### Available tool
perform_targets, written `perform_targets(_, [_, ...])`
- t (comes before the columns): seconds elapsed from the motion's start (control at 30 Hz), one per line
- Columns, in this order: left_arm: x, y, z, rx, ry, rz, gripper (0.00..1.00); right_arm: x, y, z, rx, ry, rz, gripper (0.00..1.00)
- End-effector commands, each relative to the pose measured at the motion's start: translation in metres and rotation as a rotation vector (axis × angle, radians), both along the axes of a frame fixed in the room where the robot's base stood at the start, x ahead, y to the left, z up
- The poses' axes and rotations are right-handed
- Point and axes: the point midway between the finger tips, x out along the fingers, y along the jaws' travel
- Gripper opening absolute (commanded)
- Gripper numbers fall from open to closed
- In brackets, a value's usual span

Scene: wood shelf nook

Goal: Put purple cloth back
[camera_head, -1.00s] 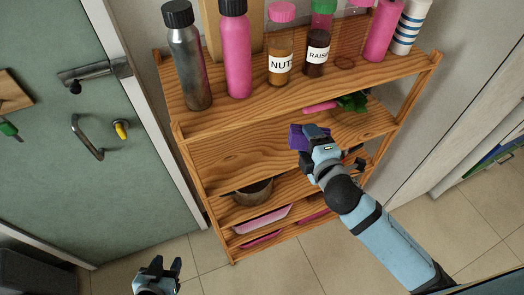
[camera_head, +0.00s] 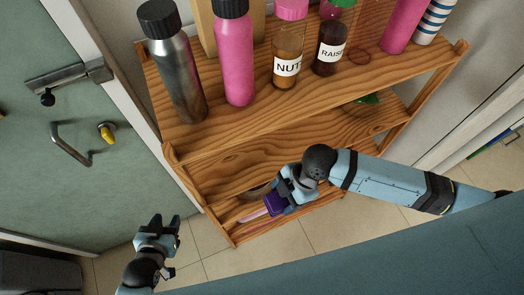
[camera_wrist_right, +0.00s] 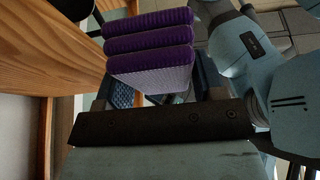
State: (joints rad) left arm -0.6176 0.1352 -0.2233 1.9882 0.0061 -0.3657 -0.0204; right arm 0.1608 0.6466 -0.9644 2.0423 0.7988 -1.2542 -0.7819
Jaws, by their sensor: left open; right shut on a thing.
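The purple cloth (camera_head: 272,203) is folded in layers and held in my right gripper (camera_head: 284,199), in front of the lower part of the wooden shelf unit (camera_head: 250,162). In the right wrist view the folded cloth (camera_wrist_right: 150,55) sticks out beyond the jaws, with its layers stacked. My right gripper is shut on it. I cannot tell whether the cloth touches a shelf board. My left gripper (camera_head: 166,224) is open and empty above the floor, left of the shelf unit and apart from it.
The top shelf holds a grey bottle (camera_head: 176,75), a pink bottle (camera_head: 237,60), a nut jar (camera_head: 287,55) and a raisin jar (camera_head: 330,50). A green item (camera_head: 368,98) lies on the shelf below. A pink tray (camera_head: 253,215) shows low down. A green door (camera_head: 50,160) stands left.

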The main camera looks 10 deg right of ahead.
Motion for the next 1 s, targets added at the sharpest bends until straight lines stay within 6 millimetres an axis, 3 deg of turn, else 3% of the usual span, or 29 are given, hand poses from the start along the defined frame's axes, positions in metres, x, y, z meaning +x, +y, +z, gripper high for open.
perform_targets(0.1, [-0.004,0.0,0.008,0.001,0.006,0.002,0.43,0.035,0.008,0.005,0.002,-0.003,-0.004,0.33])
perform_targets(0.33, [-0.006,0.003,0.016,0.004,0.008,0.007,0.43,0.087,0.018,0.003,0.002,-0.003,-0.004,0.33])
perform_targets(0.57, [-0.005,0.003,0.019,0.004,0.006,0.01,0.43,0.107,0.021,0.002,0.002,-0.003,-0.003,0.33])
perform_targets(0.77, [-0.002,0.004,0.029,0.004,0.001,0.013,0.43,0.138,0.028,0.003,0.002,-0.003,-0.004,0.33])
perform_targets(0.87, [-0.001,0.005,0.033,0.004,-0.002,0.015,0.43,0.135,0.027,-0.01,0.001,0.001,-0.003,0.33])
perform_targets(1.0, [0.001,0.006,0.033,0.006,-0.006,0.017,0.43,0.135,0.027,-0.014,0.002,-0.004,-0.001,0.33])
